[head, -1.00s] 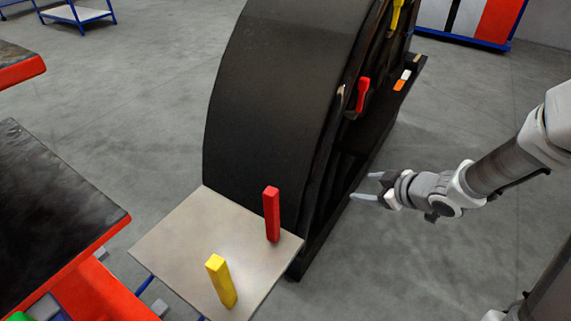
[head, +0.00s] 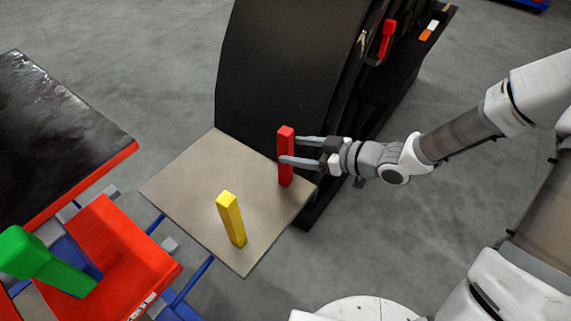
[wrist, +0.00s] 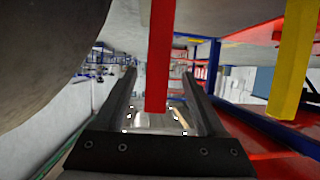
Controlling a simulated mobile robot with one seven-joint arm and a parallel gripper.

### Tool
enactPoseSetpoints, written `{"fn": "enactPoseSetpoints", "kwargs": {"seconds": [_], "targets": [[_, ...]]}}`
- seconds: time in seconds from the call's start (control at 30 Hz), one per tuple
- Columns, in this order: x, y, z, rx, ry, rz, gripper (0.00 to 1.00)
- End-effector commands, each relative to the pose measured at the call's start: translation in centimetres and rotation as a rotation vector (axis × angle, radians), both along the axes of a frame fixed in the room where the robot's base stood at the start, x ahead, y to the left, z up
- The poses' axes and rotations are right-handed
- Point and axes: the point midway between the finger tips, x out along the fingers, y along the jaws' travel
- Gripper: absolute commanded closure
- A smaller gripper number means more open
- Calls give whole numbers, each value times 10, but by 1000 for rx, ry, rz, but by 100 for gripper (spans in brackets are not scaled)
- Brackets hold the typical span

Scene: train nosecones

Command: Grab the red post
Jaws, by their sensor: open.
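The red post (head: 286,172) stands upright on a beige board, near the board's right corner. My gripper (head: 288,149) reaches in from the right with its two fingers open, at about the height of the post's upper half. In the head view one finger crosses in front of the post and the other passes by its far side. In the wrist view the red post (wrist: 160,60) shows between the two open fingers (wrist: 158,75), with clear gaps on both sides. I cannot tell whether a finger touches it.
A yellow post (head: 231,220) stands on the same beige board (head: 185,190), nearer the camera. It also shows at the right in the wrist view (wrist: 291,60). A tall black curved nosecone (head: 285,65) rises behind. A green block (head: 40,262) is at the lower left, by a red tray (head: 130,255).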

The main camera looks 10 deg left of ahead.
Motion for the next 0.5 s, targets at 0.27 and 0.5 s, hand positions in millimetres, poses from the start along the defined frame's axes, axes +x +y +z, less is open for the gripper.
{"fn": "enactPoseSetpoints", "kwargs": {"seconds": [0.27, 0.5], "targets": [[7, 19, -8, 0, -1, 0, 28], [19, 50, -18, 0, -2, 2, 28]]}}
